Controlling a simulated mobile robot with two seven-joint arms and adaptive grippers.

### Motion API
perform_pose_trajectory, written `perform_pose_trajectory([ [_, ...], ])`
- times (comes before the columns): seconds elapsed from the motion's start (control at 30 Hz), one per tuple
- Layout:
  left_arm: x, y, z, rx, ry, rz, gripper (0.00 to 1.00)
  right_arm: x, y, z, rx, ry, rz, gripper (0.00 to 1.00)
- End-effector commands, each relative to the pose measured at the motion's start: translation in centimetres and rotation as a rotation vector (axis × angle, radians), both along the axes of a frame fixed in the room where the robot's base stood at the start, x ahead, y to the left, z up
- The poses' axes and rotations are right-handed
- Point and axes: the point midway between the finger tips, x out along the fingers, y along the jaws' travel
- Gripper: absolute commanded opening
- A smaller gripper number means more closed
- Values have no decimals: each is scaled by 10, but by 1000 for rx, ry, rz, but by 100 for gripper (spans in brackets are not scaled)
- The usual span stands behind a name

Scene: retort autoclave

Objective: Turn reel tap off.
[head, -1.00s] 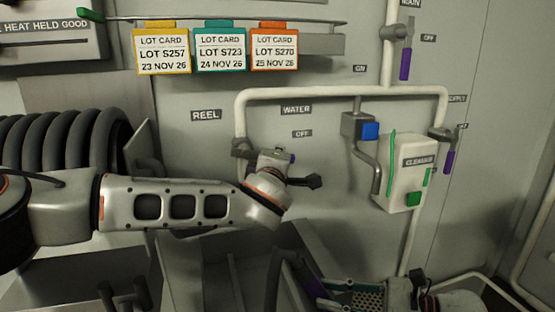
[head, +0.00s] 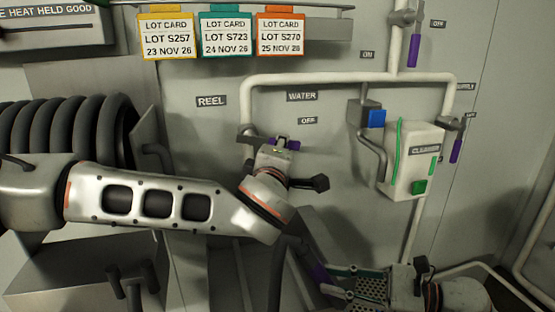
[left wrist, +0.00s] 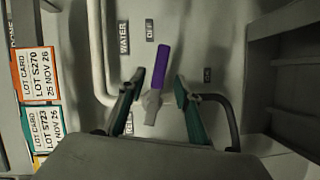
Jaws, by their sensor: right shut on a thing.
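In the left wrist view the lever (left wrist: 160,68) stands between the fingers, with a gap on both sides. My left gripper (head: 278,146) is open at this lever; its wrist hides part of the tap.
A cleaner box (head: 410,160) and more purple levers (head: 414,50) are on the wall to the right. Lot cards (head: 226,36) hang above. A coiled hose reel (head: 60,135) is at the left. The wall between tap and cleaner box is mostly clear.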

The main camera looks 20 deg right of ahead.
Motion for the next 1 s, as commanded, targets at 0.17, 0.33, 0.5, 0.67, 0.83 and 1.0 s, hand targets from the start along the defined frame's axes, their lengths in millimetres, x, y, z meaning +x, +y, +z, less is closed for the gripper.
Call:
perform_pose_trajectory([
  [0.17,-26,10,3,0,0,-2,33,0,0,1,1,-2,1,0],
  [0.33,-41,16,4,0,0,-1,33,0,0,1,1,-2,1,0],
  [0.5,-45,18,4,0,-1,0,33,0,0,1,1,-2,1,0],
  [0.67,-45,18,4,0,-1,0,33,0,0,1,1,-2,1,0],
  [0.83,-46,17,4,-18,8,-1,33,0,0,1,1,-2,1,0],
  [1.0,-52,9,2,-186,82,-4,33,0,0,1,1,-2,1,0],
])
